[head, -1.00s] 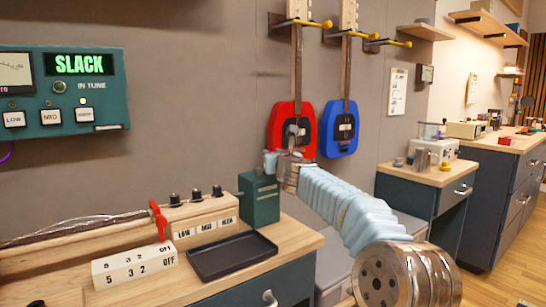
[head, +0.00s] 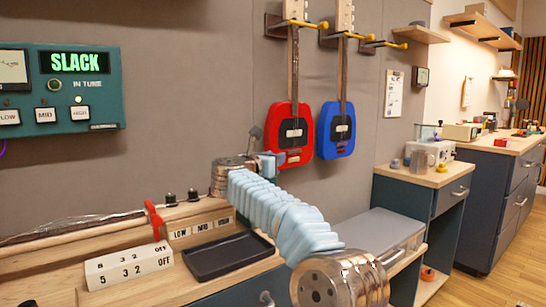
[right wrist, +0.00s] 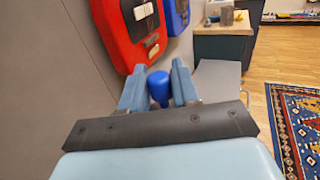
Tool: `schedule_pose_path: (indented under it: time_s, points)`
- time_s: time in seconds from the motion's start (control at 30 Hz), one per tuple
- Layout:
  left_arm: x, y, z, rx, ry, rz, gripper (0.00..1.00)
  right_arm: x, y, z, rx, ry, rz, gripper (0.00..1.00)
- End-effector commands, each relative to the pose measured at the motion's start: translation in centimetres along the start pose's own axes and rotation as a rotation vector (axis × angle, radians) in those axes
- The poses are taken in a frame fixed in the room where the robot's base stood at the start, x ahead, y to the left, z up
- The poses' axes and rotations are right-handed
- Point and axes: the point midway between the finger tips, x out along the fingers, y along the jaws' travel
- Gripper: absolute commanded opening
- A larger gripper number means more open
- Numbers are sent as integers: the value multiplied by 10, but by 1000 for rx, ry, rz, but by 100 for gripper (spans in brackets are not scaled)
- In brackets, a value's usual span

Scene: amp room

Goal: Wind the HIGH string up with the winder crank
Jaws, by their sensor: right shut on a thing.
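My right gripper (head: 272,163) reaches in above the bench end in the head view. In the right wrist view its fingers (right wrist: 158,76) are closed around a blue knob (right wrist: 158,88), which looks like the winder crank's handle. The rest of the crank is hidden. The string block carries a label strip (head: 200,229) and two dark posts (head: 181,196); the third post is hidden behind my wrist. Twisted strings (head: 70,226) run left from it. The teal tuner (head: 70,85) reads SLACK, with a lit lamp above its HIGH button (head: 80,113). My left gripper is out of view.
A red guitar (head: 291,138) and a blue guitar (head: 336,132) hang on the wall behind my gripper.

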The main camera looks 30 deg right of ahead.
Motion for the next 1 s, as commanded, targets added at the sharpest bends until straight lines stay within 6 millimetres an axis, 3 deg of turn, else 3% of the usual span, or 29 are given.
schedule_pose_path:
  time_s: [0.4,1.0]
  points:
    - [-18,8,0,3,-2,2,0,-10,-2,1,-1,0,-216,0]
    - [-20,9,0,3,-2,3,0,-12,-3,0,-1,-1,-256,0]
